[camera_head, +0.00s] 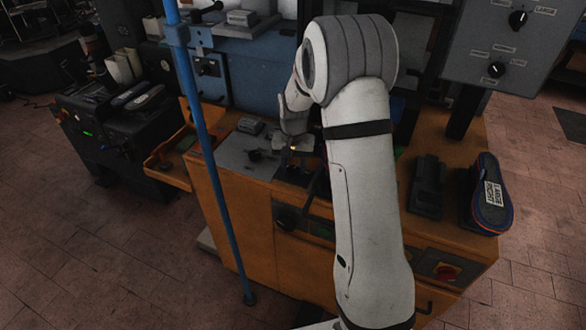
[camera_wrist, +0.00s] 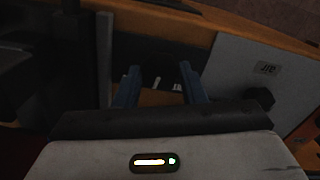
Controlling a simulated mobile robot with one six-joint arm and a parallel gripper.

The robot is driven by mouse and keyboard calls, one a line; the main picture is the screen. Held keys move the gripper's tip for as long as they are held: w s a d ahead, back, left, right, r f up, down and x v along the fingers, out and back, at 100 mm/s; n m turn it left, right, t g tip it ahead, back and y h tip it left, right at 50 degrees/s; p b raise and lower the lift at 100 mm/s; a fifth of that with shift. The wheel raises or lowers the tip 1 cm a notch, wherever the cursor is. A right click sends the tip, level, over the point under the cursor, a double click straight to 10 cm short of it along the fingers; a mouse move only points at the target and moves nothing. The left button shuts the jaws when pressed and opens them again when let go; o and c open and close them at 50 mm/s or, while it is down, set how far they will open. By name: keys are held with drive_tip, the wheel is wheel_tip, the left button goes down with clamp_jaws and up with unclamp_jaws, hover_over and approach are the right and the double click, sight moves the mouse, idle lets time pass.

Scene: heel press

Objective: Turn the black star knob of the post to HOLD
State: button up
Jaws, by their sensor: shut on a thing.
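In the wrist view, the two bluish fingers of my gripper (camera_wrist: 160,84) reach forward with a dark rounded thing, seemingly the black star knob (camera_wrist: 158,65), between their tips. My gripper is shut on it. Small white marks show beside the knob; I cannot read them. The star shape and the knob's setting are too dark to tell. In the head view, my gripper (camera_head: 296,162) is low over the orange bench, beside a grey plate, and my arm hides part of the post.
A grey plate (camera_wrist: 232,75) with a small label and another dark knob (camera_wrist: 260,98) lies right of my gripper. The orange bench (camera_head: 235,215) carries a shoe (camera_head: 490,195) at right. A blue pole (camera_head: 215,165) stands in front. A grey panel (camera_head: 510,45) hangs upper right.

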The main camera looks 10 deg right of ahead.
sight(293, 168)
drive_tip(key=m+b, duration=0.1)
drive_tip(key=m, duration=0.2)
drive_tip(key=shift+m, duration=0.3)
drive_tip(key=shift+w+m+b, duration=0.1)
drive_tip(key=shift+m+b, duration=0.35)
drive_tip(key=shift+m, duration=1.35)
drive_tip(key=shift+r, duration=0.1)
drive_tip(key=o, duration=1)
wheel_tip(293, 168, up, 7)
drive_tip(key=shift+r, duration=0.3)
